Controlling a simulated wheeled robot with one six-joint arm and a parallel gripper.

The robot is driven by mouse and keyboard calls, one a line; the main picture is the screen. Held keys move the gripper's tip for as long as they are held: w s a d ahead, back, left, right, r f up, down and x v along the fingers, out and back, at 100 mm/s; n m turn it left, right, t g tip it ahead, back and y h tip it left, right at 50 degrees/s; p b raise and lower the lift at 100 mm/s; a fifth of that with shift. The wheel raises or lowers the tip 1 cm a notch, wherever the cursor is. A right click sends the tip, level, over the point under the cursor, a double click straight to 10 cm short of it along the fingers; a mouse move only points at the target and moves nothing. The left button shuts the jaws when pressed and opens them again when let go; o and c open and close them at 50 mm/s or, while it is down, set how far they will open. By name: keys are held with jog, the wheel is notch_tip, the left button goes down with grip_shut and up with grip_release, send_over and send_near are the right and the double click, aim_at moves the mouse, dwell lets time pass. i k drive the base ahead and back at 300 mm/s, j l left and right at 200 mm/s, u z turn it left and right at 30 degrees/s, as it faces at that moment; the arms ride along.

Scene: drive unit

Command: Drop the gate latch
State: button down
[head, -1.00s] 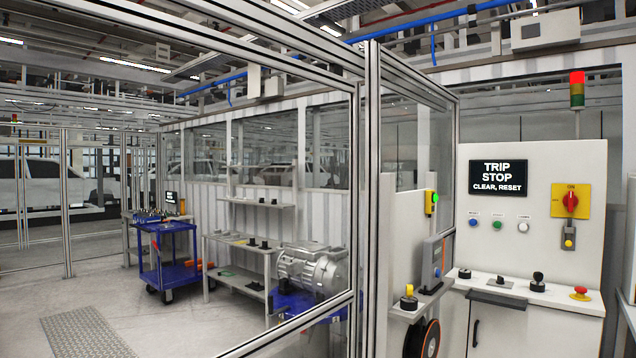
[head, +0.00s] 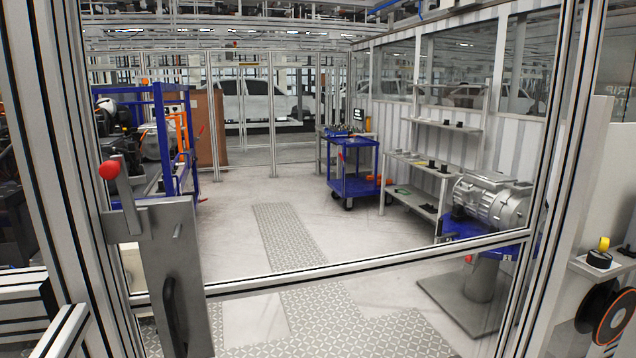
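The gate latch is a short grey lever (head: 128,197) with a red ball knob (head: 109,169), at the left of the head view. The lever stands raised, leaning a little left, knob uppermost. It is on a grey latch plate (head: 165,250) at the gate's left edge. A dark pull handle (head: 172,315) is low on that plate. The gate is an aluminium frame with a crossbar (head: 340,271) and a see-through upper part. The gate seems to stand in line with its left post (head: 62,150); I cannot tell whether the latch is engaged. My gripper is not in view.
Beyond the gate, a blue cart (head: 354,185) stands on the open floor, with a grey shelf bench (head: 412,205) and a silver motor unit (head: 492,200) at right. A blue rack (head: 160,135) is at left. A cable reel (head: 612,318) hangs outside at right.

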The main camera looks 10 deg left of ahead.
aim_at(115, 168)
jog(key=u, duration=1.55)
